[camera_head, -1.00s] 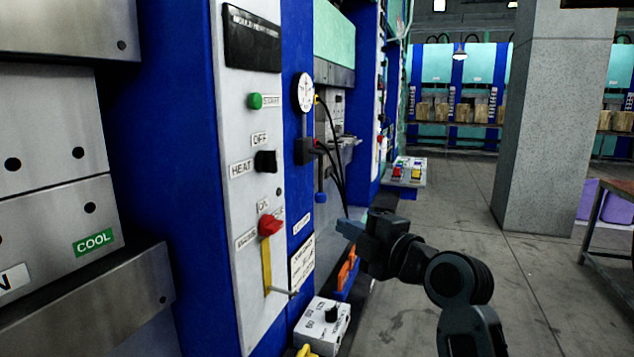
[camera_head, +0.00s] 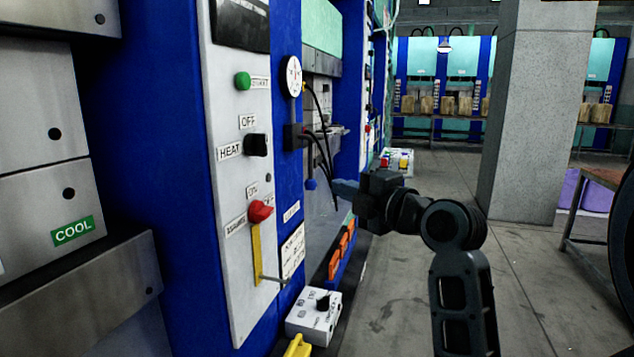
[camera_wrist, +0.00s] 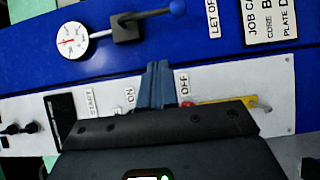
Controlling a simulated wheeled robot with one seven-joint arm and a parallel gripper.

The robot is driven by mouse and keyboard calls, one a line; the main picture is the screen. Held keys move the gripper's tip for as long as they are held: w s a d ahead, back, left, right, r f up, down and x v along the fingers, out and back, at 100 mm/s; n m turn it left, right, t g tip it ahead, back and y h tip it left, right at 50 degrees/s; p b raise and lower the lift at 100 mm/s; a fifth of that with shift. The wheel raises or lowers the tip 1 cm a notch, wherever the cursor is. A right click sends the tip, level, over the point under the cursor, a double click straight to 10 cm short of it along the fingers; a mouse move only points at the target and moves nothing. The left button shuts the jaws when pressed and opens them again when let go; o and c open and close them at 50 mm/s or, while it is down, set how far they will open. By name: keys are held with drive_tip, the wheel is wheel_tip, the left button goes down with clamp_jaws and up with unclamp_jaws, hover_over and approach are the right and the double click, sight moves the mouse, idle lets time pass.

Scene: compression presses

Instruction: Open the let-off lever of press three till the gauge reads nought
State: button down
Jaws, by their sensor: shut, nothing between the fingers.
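The white panel left of the lever carries a green start button (camera_head: 243,81), a black heat switch (camera_head: 256,145) and a red knob (camera_head: 260,211). A white control box (camera_head: 314,316) stands low at the front. A concrete pillar (camera_head: 535,110) is at right; the floor between is clear.

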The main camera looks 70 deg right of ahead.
drive_tip(key=shift+w+d+f+b, duration=0.3)
drive_tip(key=shift+w+b, duration=0.3)
drive_tip(key=shift+b, duration=1.9)
drive_tip(key=shift+w+b, duration=0.1)
drive_tip(key=shift+b, duration=0.4)
drive_tip(key=w+d, duration=0.7)
drive_tip(key=shift+w+d+r+p, duration=0.3)
drive_tip(key=shift+w, duration=0.05)
drive_tip(key=shift+d+f+b, duration=0.15)
drive_tip(key=shift+f+b, duration=0.1)
drive_tip(key=shift+b, duration=0.65)
